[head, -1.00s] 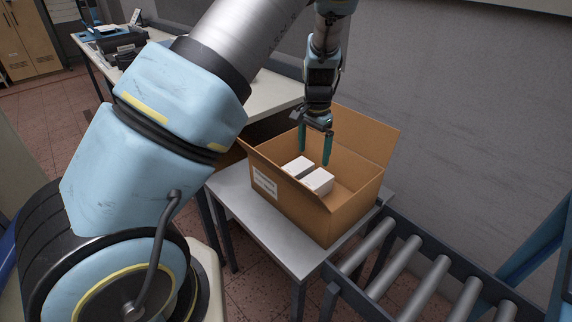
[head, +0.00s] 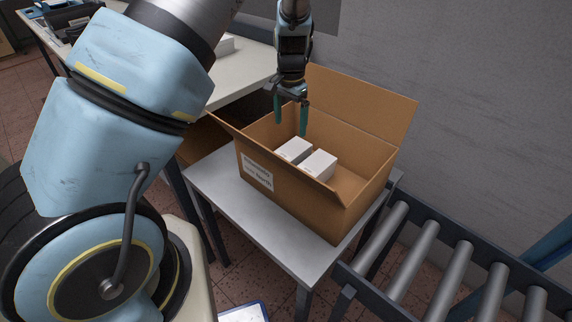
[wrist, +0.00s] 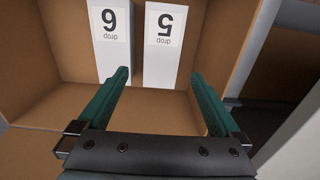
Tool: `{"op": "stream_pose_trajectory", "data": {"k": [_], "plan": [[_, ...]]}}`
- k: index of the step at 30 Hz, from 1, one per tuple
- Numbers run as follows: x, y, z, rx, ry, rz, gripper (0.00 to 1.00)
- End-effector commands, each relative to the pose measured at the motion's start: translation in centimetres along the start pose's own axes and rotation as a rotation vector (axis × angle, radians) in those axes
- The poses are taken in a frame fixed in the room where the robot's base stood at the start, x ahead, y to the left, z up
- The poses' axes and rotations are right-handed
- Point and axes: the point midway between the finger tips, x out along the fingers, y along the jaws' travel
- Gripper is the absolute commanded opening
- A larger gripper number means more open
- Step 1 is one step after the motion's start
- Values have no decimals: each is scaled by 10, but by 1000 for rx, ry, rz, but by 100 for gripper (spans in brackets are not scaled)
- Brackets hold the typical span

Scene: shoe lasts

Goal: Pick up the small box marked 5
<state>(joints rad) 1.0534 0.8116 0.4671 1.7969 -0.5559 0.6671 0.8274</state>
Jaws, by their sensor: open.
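Two small white boxes stand side by side in an open cardboard carton (head: 355,205). In the wrist view, the box marked 5 (wrist: 161,65) is on the right, its label upside down. The other box (wrist: 112,58) is on the left, its number reading as 6 or 9. In the head view the white boxes (head: 294,150) and (head: 318,165) show no readable number. My gripper (head: 291,126) is open and empty above the carton, behind the white boxes. In the wrist view its fingertips (wrist: 161,76) are spread either side of the lower end of the 5 box, apart from it.
The carton's walls and raised flaps (head: 365,100) surround the white boxes. It stands on a grey metal table (head: 225,200). A roller conveyor (head: 455,270) lies at the right, a grey wall behind. A white worktop (head: 235,70) is behind left. The carton floor beside the boxes is bare.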

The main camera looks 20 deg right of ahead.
Motion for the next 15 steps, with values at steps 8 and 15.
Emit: {"op": "stream_pose_trajectory", "data": {"k": [8, 15], "plan": [[36, 0, 0, 0, 0, 0, 100], [59, 0, 1, -1, -4, 1, 100]]}}
